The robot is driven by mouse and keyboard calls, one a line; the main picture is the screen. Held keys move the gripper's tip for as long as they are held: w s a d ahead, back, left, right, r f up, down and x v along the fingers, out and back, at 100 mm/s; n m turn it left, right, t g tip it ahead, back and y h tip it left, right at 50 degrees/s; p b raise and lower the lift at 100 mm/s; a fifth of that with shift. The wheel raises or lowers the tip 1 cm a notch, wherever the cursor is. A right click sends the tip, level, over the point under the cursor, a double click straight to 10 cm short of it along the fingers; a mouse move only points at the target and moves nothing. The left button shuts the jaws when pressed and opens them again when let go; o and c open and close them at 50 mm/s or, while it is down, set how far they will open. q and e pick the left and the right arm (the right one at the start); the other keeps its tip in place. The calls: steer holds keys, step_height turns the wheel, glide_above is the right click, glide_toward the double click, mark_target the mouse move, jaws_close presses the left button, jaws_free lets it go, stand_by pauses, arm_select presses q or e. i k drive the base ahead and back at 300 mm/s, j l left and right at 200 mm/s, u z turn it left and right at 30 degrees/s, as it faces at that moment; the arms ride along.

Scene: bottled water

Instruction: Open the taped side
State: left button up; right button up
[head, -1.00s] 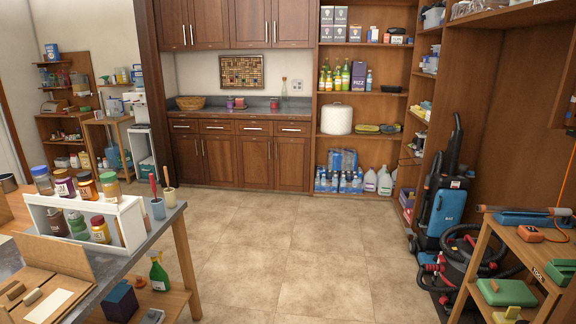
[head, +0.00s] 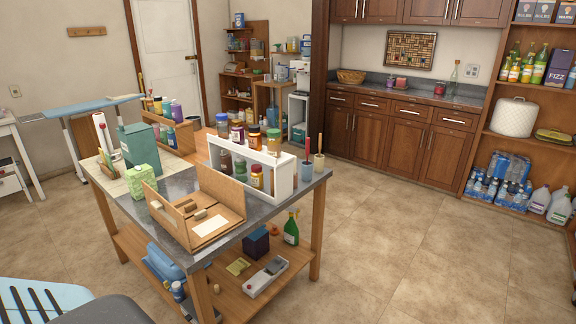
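Bottled water in blue-tinted packs (head: 507,168) stands on the bottom shelf of the wooden shelving at the right of the head view. Bottles (head: 490,187) show in front, below the upper pack. The packs are far off and small, so I cannot make out tape or which side is taped. Neither of my grippers is in view.
A metal-topped table (head: 180,185) with an open cardboard box (head: 215,228) and a white jar rack (head: 284,180) stands at centre-left. White jugs (head: 540,200) stand beside the water. Open tiled floor (head: 400,235) lies between table and shelves.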

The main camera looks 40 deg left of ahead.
mark_target(170, 214)
steer(key=u, duration=1.7)
